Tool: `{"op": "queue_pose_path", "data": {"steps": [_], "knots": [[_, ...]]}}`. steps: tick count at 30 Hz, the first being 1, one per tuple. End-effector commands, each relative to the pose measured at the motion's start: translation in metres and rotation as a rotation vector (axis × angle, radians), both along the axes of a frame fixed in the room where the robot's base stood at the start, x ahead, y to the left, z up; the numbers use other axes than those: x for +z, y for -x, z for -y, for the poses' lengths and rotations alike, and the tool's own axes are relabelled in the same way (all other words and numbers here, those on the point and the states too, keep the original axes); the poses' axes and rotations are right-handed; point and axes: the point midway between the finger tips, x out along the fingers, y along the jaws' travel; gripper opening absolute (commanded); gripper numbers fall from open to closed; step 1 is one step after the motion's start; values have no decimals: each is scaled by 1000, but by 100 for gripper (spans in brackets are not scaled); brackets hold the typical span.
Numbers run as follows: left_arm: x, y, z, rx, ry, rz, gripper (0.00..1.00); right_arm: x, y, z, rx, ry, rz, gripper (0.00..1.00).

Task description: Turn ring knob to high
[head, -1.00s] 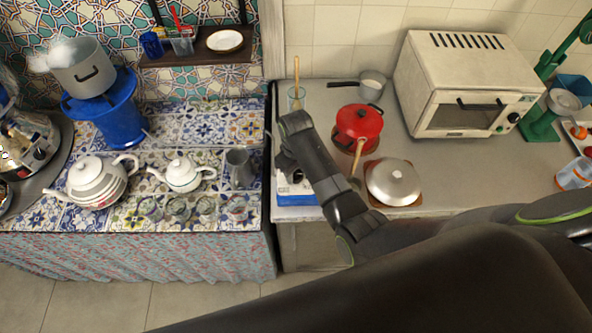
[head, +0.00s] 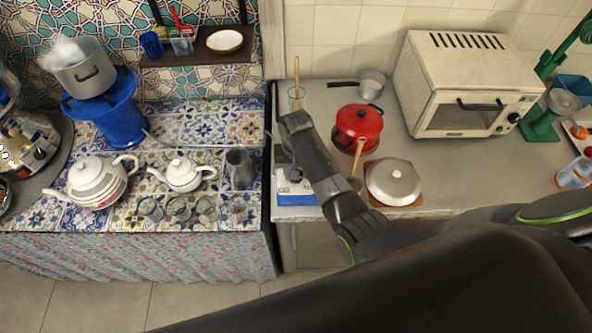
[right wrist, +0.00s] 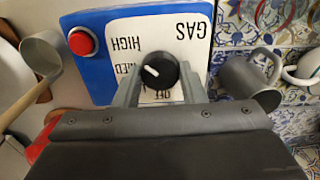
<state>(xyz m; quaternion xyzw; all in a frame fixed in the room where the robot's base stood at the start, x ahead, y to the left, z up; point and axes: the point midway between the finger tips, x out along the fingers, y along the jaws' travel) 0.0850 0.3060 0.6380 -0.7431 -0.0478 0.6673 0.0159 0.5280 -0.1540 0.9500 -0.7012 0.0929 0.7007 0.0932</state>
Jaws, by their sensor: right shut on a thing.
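The gas panel (right wrist: 75,45) is a blue box with a white label, seen upside down in the right wrist view. It reads GAS, HIGH, MED and OFF, partly covered. A black round knob (right wrist: 165,66) with a white pointer sits on the label. The pointer aims left and slightly up in the picture, roughly toward MED, short of HIGH. My right gripper (right wrist: 158,82) is shut on the knob, one finger on each side. In the head view the panel (head: 297,199) stands at the counter's left front, partly hidden by my right arm. My left gripper is not in view.
A red button (right wrist: 82,42) is beside the label. A grey metal mug (right wrist: 245,80) stands close to the gripper. A red pot (head: 359,121) and a lidded pan (head: 393,181) are right of my arm. A white oven (head: 465,80) stands behind.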

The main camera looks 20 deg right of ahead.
Motion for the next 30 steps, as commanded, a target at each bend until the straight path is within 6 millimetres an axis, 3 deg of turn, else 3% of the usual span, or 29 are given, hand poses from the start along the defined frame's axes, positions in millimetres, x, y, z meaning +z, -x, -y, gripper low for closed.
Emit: {"op": "queue_pose_path", "data": {"steps": [17,18,22,30], "knots": [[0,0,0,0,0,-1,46,-1,1,0,-33,-1,-3,14],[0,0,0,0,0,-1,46,-1,1,0,-33,-1,-3,41],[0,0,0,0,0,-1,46,-1,1,0,-32,-1,-2,58],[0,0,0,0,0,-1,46,0,0,0,-31,0,-1,59]]}}
